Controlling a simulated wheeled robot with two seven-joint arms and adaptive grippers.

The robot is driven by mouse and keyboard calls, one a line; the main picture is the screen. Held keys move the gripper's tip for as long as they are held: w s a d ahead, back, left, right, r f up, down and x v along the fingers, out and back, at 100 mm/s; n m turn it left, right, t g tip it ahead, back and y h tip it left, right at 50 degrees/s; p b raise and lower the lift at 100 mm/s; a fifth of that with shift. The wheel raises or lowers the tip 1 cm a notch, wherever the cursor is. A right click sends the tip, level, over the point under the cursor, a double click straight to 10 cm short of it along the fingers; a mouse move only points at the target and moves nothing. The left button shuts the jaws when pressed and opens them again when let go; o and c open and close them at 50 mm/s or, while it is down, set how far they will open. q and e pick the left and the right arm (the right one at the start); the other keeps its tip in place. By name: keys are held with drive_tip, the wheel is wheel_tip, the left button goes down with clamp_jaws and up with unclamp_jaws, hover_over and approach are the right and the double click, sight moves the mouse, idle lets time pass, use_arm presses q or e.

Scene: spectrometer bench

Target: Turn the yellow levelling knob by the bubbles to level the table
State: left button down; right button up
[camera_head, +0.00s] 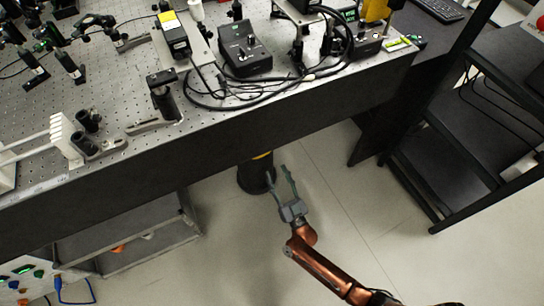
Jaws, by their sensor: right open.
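A yellow band (262,155), which looks like the levelling knob, shows just under the front edge of the optical table (230,145). It sits at the top of a black cylindrical leg (256,176), and the table edge hides part of it. A small green-yellow strip (398,44), perhaps the bubble level, lies on the table's right end; its bubbles are too small to read. My right gripper (277,171) is open and empty, with its fingers pointing up toward the table edge, just right of the leg. I cannot tell whether it touches it. My left gripper is out of view.
Black boxes (243,50), cables (240,100) and optics mounts (165,100) crowd the tabletop. A black shelf rack (440,150) stands at right. A low grey shelf (150,225) stands under the table at left. The floor (360,220) around my right arm is clear.

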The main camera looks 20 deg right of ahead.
sight(268, 153)
drive_tip(key=b+x, duration=0.2)
drive_tip(key=x, duration=0.5)
drive_tip(key=shift+d, duration=0.1)
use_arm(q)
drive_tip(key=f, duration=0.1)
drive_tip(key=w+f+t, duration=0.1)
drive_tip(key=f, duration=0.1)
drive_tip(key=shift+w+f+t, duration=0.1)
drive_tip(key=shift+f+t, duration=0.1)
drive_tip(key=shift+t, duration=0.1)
use_arm(e)
drive_tip(key=shift+w+r, duration=0.25)
drive_tip(key=shift+w, duration=0.1)
drive_tip(key=shift+c, duration=0.2)
clamp_jaws()
